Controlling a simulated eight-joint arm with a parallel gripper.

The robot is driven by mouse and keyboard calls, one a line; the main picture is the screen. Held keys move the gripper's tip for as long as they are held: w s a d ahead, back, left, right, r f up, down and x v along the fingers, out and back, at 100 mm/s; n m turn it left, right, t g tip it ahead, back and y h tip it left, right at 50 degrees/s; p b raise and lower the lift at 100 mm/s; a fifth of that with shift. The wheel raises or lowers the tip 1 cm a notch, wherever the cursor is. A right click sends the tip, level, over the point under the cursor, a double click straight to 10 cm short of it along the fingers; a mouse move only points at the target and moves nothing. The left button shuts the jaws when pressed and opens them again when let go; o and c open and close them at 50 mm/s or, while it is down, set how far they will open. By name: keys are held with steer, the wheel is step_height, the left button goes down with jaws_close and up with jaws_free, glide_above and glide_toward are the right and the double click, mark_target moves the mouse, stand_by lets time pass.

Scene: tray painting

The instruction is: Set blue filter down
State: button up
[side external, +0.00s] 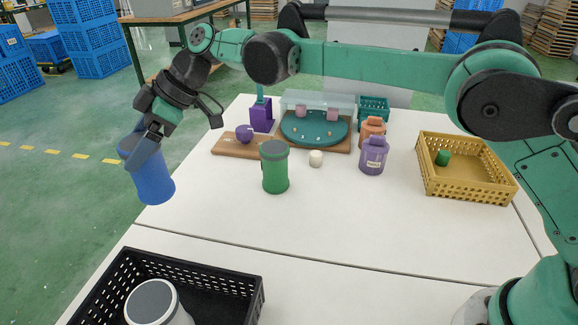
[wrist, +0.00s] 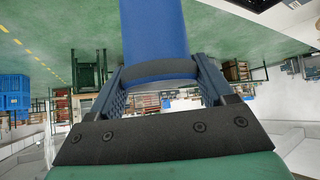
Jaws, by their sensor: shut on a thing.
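The blue filter (side external: 153,180) is a blue cylinder with a dark grey band near its top, slightly tilted. My gripper (side external: 138,143) is shut on it near the upper end, at the left of the side view. The filter is held up against the floor background, near the left edge of the white table (side external: 330,218). Its lower end shows no contact with the table. In the wrist view, the blue filter (wrist: 155,30) stands between the two fingers of my gripper (wrist: 162,75), one on each side, and its far end is cut off by the frame.
A black crate (side external: 255,300) with a grey-lidded canister (side external: 153,302) is at the front left. A yellow crate (side external: 475,187) is right.

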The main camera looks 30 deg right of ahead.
mark_target(156, 189)
steer(key=f, duration=0.9)
steer(key=shift+w+a+f, duration=0.25)
steer(key=shift+w+a, duration=0.05)
steer(key=shift+f, duration=0.1)
steer(key=o, duration=1.3)
steer(key=shift+d+r, duration=0.2)
steer(key=shift+r, duration=0.15)
steer(key=v, duration=1.1)
steer(key=s+d+r+m+t+h, duration=0.35)
steer(key=s+d+m, duration=0.45)
steer(key=d, duration=0.5)
steer(key=s+d+f+m+t+h, duration=0.2)
steer(key=s+d+f+m+h, duration=0.3)
steer(key=s+d+m, duration=0.2)
steer(key=s+d, duration=0.2)
steer(key=shift+s+d+m, duration=0.3)
steer(key=shift+d+m, duration=0.05)
steer(key=shift+m, duration=0.05)
steer(key=shift+f, duration=0.15)
